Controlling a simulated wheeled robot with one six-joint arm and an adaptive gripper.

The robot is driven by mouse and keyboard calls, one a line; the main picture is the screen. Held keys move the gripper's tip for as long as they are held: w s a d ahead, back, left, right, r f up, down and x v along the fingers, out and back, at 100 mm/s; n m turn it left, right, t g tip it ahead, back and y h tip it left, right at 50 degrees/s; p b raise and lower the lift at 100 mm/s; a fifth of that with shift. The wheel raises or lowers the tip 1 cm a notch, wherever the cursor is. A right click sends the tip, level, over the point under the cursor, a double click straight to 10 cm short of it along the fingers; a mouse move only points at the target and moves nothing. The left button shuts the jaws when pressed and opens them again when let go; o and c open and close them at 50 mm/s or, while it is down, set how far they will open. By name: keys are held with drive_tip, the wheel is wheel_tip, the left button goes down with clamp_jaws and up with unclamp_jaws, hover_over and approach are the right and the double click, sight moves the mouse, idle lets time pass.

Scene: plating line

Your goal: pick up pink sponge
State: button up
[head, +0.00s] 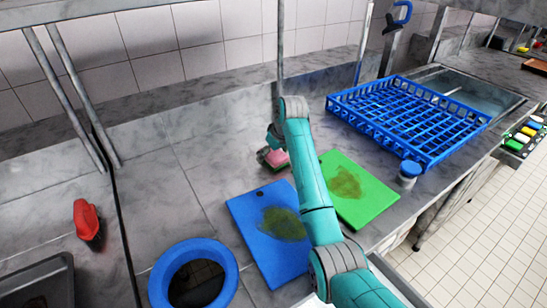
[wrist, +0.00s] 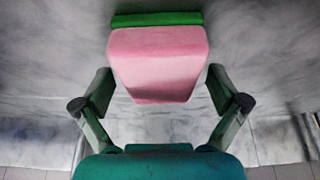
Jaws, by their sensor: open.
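The pink sponge (wrist: 158,66) shows large in the wrist view, with a green layer (wrist: 156,19) along its upper edge. In the head view the sponge (head: 276,158) sits on the grey counter behind the two cutting boards, partly hidden by my arm. My gripper (wrist: 160,95) is open, with one finger on each side of the sponge's lower part in the wrist view. Gaps show between the fingers and the sponge. In the head view the gripper (head: 274,140) is right at the sponge, mostly hidden.
A blue board (head: 262,245) and a green board (head: 375,205), both with dark smears, lie in front. A blue rack (head: 440,150), a blue-lidded jar (head: 408,176), a blue-rimmed opening (head: 165,270) and a red object (head: 86,219) stand around. The counter left of the sponge is clear.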

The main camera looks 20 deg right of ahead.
drive_tip(key=c, duration=1)
drive_tip(key=shift+c, duration=0.2)
drive_tip(key=shift+r, duration=0.1)
wheel_tip(320, 180, up, 18)
drive_tip(key=shift+r, duration=0.2)
